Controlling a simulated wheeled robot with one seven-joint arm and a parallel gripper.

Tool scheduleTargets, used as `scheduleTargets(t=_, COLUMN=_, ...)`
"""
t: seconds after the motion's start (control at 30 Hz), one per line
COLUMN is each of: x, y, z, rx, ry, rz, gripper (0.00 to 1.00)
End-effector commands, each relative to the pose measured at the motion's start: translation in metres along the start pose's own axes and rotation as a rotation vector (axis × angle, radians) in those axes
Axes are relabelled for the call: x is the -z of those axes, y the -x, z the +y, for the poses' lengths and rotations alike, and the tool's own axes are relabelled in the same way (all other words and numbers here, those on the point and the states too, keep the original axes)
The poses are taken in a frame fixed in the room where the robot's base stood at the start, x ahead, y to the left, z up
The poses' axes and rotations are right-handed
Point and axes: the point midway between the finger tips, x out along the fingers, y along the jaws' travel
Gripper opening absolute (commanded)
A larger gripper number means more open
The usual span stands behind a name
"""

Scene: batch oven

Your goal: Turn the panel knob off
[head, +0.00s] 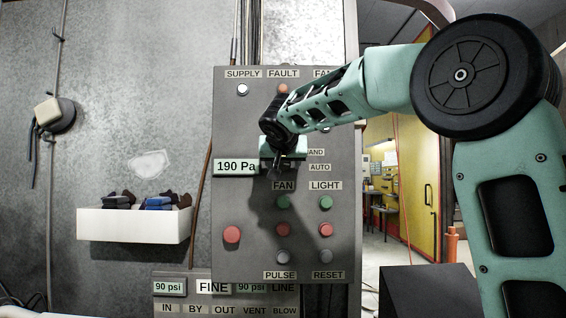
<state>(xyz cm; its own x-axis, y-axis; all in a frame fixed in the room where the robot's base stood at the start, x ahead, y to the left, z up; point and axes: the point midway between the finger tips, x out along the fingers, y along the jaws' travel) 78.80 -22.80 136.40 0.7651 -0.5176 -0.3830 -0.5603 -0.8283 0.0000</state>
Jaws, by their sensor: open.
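A grey control panel (240,125) is mounted upright in the middle of the head view. My gripper (273,171) is open in front of the panel, right of the "190 Pa" display (235,167) and left of a partly covered label ending in "AND" and the "AUTO" label (320,167). The panel knob cannot be made out; my gripper and wrist cover that part of the panel. I cannot tell the knob's setting or whether my fingers touch it.
Green buttons (325,202) and red buttons (232,235) sit lower on the panel. A second panel (165,310) with gauge labels is below. A white bin (135,226) with dark items hangs on the left wall. A doorway opens at right.

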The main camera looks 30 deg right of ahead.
Motion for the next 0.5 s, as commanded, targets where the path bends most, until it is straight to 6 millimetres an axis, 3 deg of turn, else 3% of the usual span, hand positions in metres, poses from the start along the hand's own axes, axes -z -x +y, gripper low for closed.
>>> scheduleTargets(t=0.1, x=0.0001, y=0.0003, z=0.0, rx=0.0, ry=0.0, rz=0.0, gripper=0.59)
scheduleTargets(t=0.27, x=0.0001, y=0.0005, z=-0.0001, rx=0.0, ry=0.0, rz=0.0, gripper=0.17)
scheduleTargets(t=0.5, x=-0.0003, y=0.0005, z=-0.0002, rx=-0.002, ry=0.007, rz=0.0, gripper=0.15)
